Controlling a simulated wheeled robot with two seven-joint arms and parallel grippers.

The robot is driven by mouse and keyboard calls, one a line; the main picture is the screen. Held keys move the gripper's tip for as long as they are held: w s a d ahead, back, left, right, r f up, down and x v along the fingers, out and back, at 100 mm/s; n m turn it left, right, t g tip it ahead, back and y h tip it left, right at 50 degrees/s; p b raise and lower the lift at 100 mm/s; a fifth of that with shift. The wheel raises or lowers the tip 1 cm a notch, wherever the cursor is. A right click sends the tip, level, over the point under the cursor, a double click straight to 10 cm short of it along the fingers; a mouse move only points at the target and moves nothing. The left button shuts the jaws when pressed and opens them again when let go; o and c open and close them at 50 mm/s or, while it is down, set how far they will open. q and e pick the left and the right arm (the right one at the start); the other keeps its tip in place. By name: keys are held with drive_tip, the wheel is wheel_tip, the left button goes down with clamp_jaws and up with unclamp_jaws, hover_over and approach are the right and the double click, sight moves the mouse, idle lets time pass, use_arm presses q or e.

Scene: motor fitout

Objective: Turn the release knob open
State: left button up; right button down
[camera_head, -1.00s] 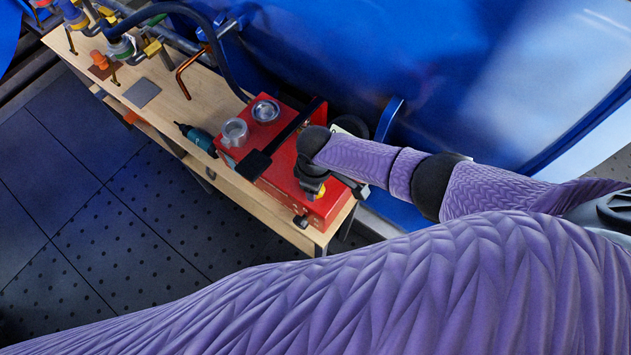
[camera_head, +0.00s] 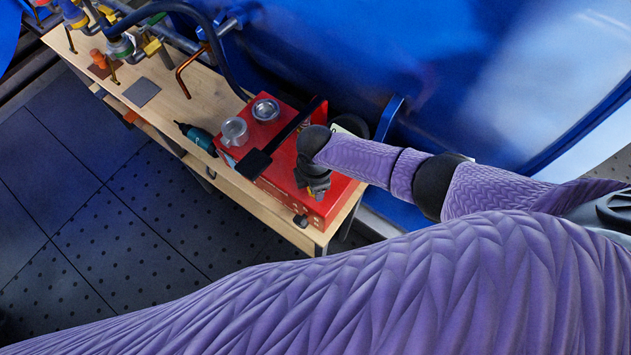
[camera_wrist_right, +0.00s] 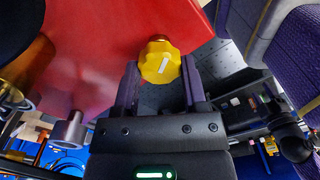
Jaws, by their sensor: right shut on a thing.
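The release knob (camera_wrist_right: 157,62) is yellow with a lobed rim and a white mark, and it sits at the edge of the red box (camera_head: 275,178). In the right wrist view my right gripper (camera_wrist_right: 159,76) has one finger on each side of the knob and is shut on it. The white mark lies slanted in that view. In the head view my right gripper (camera_head: 317,191) is over the right end of the red box, and it hides most of the knob. My left gripper is not in view.
The red box stands on a wooden bench (camera_head: 180,115) beside a large blue body (camera_head: 330,55). A teal tool (camera_head: 196,136) lies at the bench edge. Hoses crowd the far left.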

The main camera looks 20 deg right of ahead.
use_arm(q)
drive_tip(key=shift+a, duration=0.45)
use_arm(e)
drive_tip(key=shift+c, duration=2.2)
unclamp_jaws()
drive_tip(key=shift+o, duration=1.2)
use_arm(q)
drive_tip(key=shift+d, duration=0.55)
use_arm(e)
drive_tip(key=shift+o, duration=0.3)
use_arm(q)
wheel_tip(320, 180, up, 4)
drive_tip(key=p, duration=0.4)
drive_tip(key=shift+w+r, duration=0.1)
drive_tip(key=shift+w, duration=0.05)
use_arm(e)
wheel_tip(320, 180, up, 10)
